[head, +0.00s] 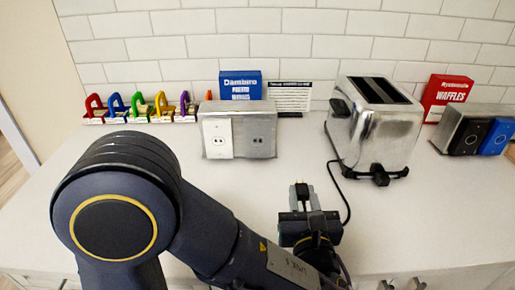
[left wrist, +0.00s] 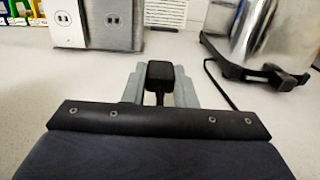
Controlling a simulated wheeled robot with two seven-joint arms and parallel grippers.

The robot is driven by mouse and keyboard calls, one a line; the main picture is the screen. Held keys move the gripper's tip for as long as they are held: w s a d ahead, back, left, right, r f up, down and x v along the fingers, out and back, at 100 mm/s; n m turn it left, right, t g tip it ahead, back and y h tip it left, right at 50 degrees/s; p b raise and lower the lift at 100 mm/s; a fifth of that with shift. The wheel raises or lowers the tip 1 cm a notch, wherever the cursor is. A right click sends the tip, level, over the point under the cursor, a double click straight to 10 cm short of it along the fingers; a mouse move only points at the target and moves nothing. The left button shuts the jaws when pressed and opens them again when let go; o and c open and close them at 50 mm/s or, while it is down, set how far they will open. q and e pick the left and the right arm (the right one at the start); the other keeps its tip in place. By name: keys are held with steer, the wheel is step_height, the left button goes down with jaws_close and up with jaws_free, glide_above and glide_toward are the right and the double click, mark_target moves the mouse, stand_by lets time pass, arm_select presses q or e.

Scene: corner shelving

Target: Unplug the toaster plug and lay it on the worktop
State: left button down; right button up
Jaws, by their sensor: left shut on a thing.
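The black toaster plug (head: 302,188) is between the fingers of my left gripper (head: 301,197), which is shut on it. In the left wrist view the plug (left wrist: 160,73) sits between the two grey fingers (left wrist: 160,88). The gripper is over the worktop (head: 240,180), in front of the outlet box; the gap below the plug is hard to judge. The black cord (head: 347,205) runs from the chrome toaster (head: 375,125) to the gripper. The outlet box (head: 255,130) has a white and a grey socket plate, both with no plug in them. My right gripper is out of view.
Several coloured padlock-like objects (head: 137,107) stand at the back left. A blue box (head: 240,84) and a printed card (head: 289,97) are behind the outlet box. The worktop between gripper and outlet box is clear.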

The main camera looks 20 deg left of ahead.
arm_select(q)
steer(key=shift+f, duration=0.45)
steer(key=c, duration=1.1)
jaws_free()
steer(key=shift+b+v, duration=0.35)
steer(key=shift+v, duration=3.6)
